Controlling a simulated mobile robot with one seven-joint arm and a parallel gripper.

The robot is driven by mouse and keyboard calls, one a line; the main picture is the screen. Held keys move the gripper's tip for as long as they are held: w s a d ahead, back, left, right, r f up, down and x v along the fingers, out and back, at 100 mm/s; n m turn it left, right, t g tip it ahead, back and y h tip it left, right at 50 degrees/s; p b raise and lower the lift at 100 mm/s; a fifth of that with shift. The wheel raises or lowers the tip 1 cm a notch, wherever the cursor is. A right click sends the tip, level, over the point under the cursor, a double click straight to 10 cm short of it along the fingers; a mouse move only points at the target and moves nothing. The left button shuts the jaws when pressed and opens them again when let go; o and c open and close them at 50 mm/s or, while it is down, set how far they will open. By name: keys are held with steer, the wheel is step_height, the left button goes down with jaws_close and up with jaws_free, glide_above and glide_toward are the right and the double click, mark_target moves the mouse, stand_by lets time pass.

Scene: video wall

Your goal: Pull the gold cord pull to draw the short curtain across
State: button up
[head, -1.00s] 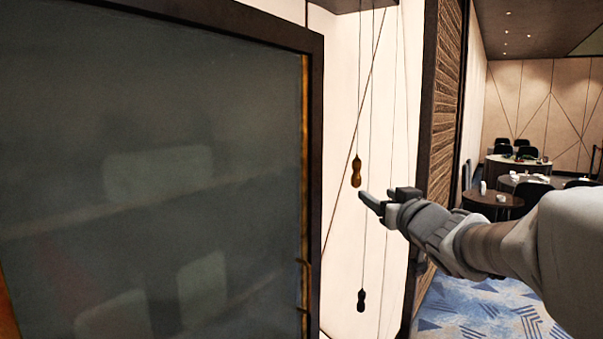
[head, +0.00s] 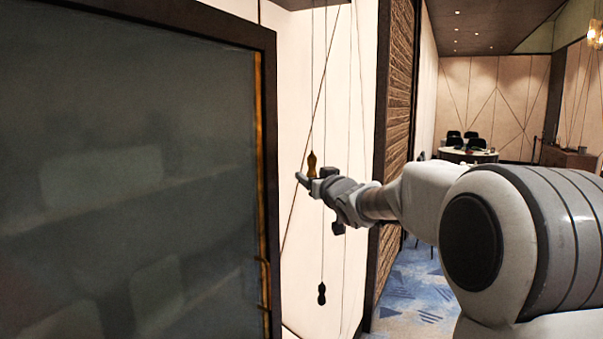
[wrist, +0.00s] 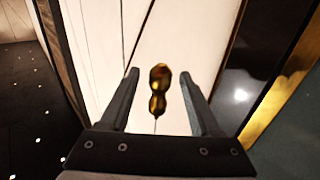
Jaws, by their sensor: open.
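The gold cord pull (head: 311,163) hangs on a thin cord in front of the pale wall in the head view. In the wrist view the gold pull (wrist: 158,90) shows between the two fingers, with a gap on each side. My gripper (head: 308,182) is open, level with the lower part of the pull, which it partly hides. In the wrist view the gripper (wrist: 158,83) has its fingers spread around the pull without visible contact. A dark pull (head: 322,293) hangs lower on another cord. I cannot make out the curtain.
A large dark glass panel (head: 130,180) with a dark frame stands close on the left. A brown slatted wall strip (head: 398,95) is right of the cords. Blue patterned carpet (head: 415,290) lies beyond, with a table (head: 468,155) and chairs far back.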

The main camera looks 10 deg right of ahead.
mark_target(308, 173)
steer(key=w, duration=0.4)
steer(key=shift+a, duration=0.3)
jaws_close()
stand_by(1.2)
